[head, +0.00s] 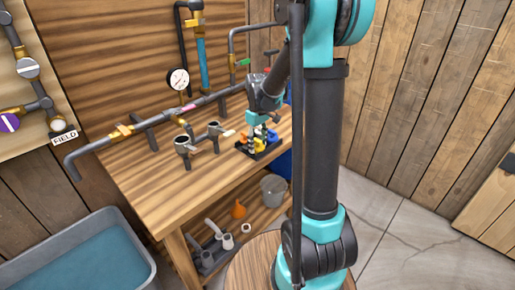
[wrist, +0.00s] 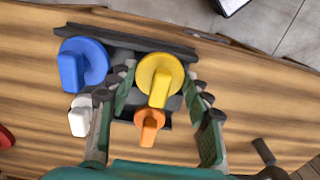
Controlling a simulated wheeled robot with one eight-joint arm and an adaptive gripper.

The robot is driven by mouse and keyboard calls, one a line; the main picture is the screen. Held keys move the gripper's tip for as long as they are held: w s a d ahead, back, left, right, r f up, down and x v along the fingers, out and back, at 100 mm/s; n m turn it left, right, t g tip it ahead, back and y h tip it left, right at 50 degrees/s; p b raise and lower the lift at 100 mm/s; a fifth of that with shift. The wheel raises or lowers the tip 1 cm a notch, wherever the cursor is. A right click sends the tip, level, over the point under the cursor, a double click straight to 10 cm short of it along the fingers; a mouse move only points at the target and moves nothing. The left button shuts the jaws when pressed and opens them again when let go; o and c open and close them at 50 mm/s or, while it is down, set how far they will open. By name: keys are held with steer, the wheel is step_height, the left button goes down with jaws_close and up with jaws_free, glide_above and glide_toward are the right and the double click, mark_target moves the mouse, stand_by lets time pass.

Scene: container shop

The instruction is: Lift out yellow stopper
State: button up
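The yellow stopper (wrist: 160,80), a round disc with a raised grip bar, sits in a dark rack (wrist: 125,40) in the wrist view. My gripper (wrist: 161,70) is open, with one finger on each side of the yellow stopper and a narrow gap to it. Whether a fingertip touches it is hard to tell. In the head view my gripper (head: 252,137) points down over the rack on the workbench, and partly hides the stoppers there.
A blue stopper (wrist: 72,68) and a white stopper (wrist: 80,118) stand left of my fingers. An orange stopper (wrist: 149,124) sits close between the fingers. A metal bucket (head: 273,190) is on the lower shelf.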

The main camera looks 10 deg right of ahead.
steer(key=c, duration=0.4)
